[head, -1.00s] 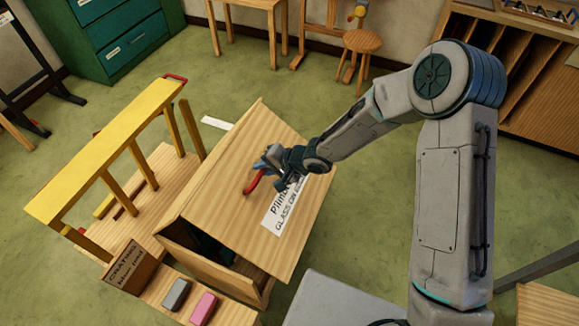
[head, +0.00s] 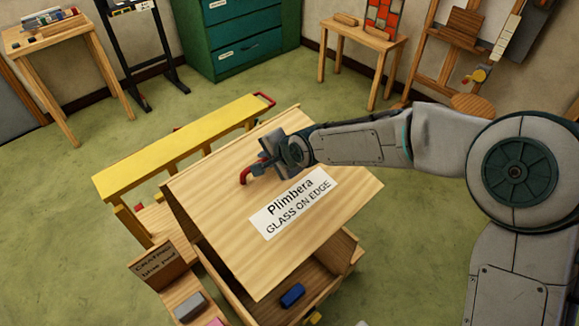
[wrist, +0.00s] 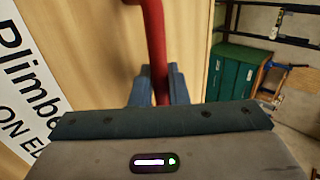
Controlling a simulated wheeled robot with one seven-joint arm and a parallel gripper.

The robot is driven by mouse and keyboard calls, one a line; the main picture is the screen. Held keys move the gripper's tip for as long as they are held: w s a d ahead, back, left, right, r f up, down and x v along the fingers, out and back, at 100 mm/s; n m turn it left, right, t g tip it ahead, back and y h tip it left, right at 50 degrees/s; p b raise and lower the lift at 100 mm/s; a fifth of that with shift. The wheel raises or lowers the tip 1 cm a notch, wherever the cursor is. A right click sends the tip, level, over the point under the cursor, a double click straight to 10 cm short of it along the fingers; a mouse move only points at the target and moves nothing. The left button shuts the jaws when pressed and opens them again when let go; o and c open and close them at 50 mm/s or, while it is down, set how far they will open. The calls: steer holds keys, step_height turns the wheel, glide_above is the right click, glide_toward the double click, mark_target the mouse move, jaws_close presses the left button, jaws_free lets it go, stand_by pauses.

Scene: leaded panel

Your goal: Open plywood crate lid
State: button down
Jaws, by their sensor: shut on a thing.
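The plywood crate lid (head: 325,215) is tilted up, with its near edge raised off the crate (head: 240,295). A gap shows part of the inside. The lid bears a white label (head: 293,203) reading "Plimbera GLASS ON EDGE" and a red handle (head: 245,175). My gripper (head: 262,167) is at the handle, over the lid's upper left part. In the wrist view, the red handle (wrist: 154,30) runs down between the blue fingers of my gripper (wrist: 158,78), which are shut on it. The lid face (wrist: 85,50) fills the left of that view.
A blue block (head: 292,295) shows in the crate's opening. A yellow rail (head: 170,145) stands along the crate's left side. Green floor (head: 40,210) is clear farther left.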

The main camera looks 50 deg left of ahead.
steer(key=shift+s+a+r+h, duration=0.15)
steer(key=shift+a+r, duration=0.1)
steer(key=shift+a, duration=0.3)
steer(key=shift+a+r+h, duration=0.15)
steer(key=shift+a+r, duration=0.1)
steer(key=shift+a, duration=0.3)
steer(key=c, duration=1.5)
jaws_free()
steer(key=shift+a, duration=0.1)
steer(key=b+v, duration=0.2)
steer(key=v, duration=1.1)
steer(key=shift+d+r, duration=0.25)
steer(key=shift+d, duration=0.05)
